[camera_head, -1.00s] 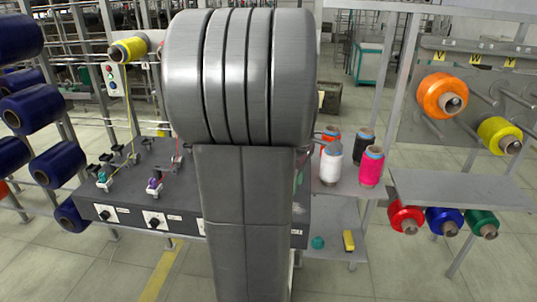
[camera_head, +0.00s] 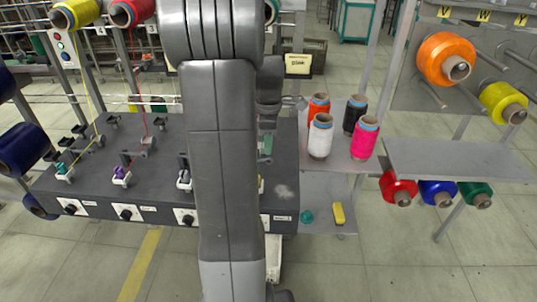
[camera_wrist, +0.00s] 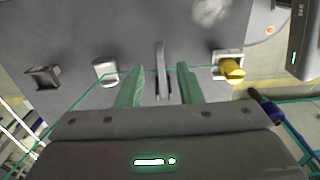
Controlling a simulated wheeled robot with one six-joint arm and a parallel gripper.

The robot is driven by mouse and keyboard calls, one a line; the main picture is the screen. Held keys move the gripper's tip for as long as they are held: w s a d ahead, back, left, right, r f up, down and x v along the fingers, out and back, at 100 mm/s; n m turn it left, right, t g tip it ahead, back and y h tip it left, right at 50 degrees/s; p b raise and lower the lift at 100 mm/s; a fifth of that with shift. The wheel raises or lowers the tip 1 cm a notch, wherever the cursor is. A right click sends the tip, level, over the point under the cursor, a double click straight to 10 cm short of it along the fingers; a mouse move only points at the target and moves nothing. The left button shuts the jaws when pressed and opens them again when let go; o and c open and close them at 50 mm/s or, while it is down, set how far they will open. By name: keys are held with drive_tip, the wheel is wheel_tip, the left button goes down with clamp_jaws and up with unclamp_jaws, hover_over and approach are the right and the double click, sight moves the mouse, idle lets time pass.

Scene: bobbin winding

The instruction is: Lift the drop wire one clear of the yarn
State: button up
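In the wrist view my gripper (camera_wrist: 159,87) has its two green fingers apart, one on each side of a thin upright grey lever (camera_wrist: 161,68), probably a drop wire. A gap shows on both sides of the lever; I see no finger touching it. A thin teal yarn (camera_wrist: 208,67) crosses near the fingers; whether it touches the lever is unclear. A yellow bobbin (camera_wrist: 231,68) sits in a white holder right of the fingers. In the head view my arm hides much of the machine; a green finger (camera_head: 266,145) shows beside it.
The dark winder bench (camera_head: 110,180) carries several small stations and knobs. Yellow (camera_head: 75,12) and red (camera_head: 131,10) cones stand above it with yarns running down. At right a shelf holds white (camera_head: 320,136) and pink (camera_head: 364,139) cones. The floor in front is clear.

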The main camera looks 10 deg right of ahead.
sight(269, 158)
wheel_tip(269, 158, down, 5)
drive_tip(key=shift+f, duration=0.15)
clamp_jaws()
